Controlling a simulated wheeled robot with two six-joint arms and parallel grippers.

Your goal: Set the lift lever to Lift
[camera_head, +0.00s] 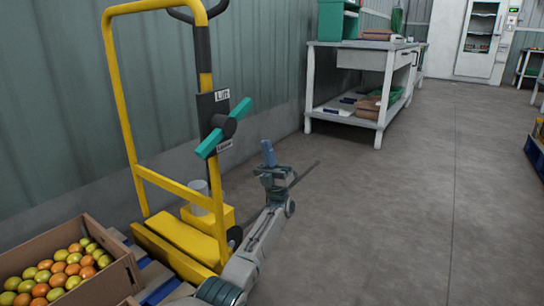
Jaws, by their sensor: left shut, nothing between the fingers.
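The lift lever (239,111) is a teal bar on a dark round hub, mounted on a black plate (206,103) on the yellow lift truck's mast. The bar lies at a slant, from lower left to upper right. A white label reading "Lift" (222,96) is at the plate's top, and a second label, too small to read surely, is at its bottom. My left gripper (267,148) is shut and empty, its fingers pointing up. In the picture it is to the right of and below the lever, apart from it. My right gripper is not in view.
The yellow truck frame (120,90) stands along the corrugated wall. A white workbench (387,84) stands at the back.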

